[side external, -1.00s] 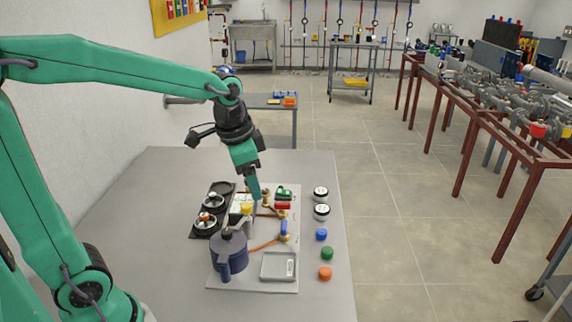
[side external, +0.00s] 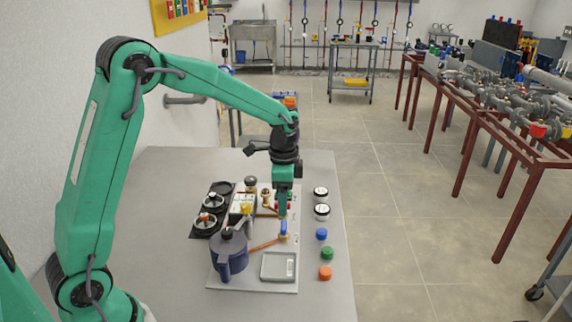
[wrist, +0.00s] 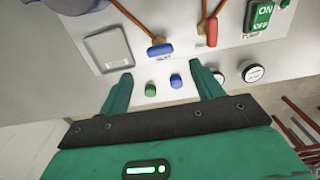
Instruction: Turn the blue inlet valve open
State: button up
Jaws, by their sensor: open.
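The blue inlet valve handle (side external: 284,228) sits upright on a brass fitting at the end of an orange-brown pipe on the white panel (side external: 240,279). In the wrist view the blue handle (wrist: 160,50) lies beyond and between my fingertips. My gripper (side external: 282,213) points down just above and behind the handle in the side view. In the wrist view my gripper (wrist: 160,76) is open, with nothing between its fingers. A red valve handle (wrist: 212,32) is to the right of the blue one; my gripper partly hides it in the side view.
Two round gauges (side external: 321,211) and blue (side external: 321,234), green (side external: 327,253) and orange (side external: 325,273) knobs stand right. A green ON/OFF switch (wrist: 262,15) is nearby.

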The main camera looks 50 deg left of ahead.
aim_at(284, 224)
jog(key=shift+f, duration=3.9)
jog(key=shift+c, duration=0.3)
jog(key=c, duration=0.9)
